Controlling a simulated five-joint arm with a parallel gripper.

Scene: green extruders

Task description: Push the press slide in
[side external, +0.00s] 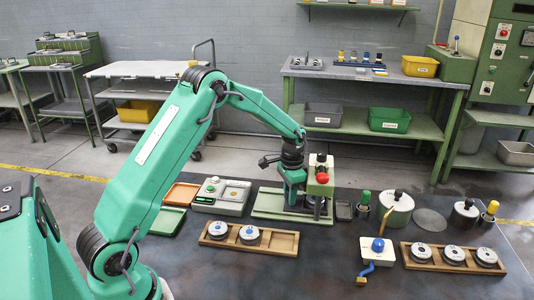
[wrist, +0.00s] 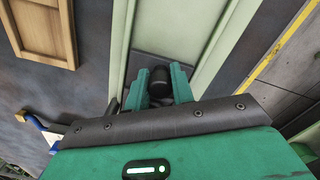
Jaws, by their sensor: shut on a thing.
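The press (side external: 318,178) stands on a pale green base (side external: 268,207) in the side external view, with a red ball knob (side external: 323,178) at its front. My gripper (side external: 292,200) is low over this base, just left of the press column. In the wrist view my gripper (wrist: 158,82) has its two green fingers closed on a black knob (wrist: 159,76). The knob stands in the channel between pale green rails and appears to be the press slide's handle. The rest of the slide is mostly hidden by my gripper.
Wooden trays with round pucks lie in front, one left (side external: 270,250) and one right (side external: 450,268). A scale (side external: 220,196) stands left of the press. A blue-knobbed device (side external: 377,248) and a pale pot (side external: 396,210) stand to the right.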

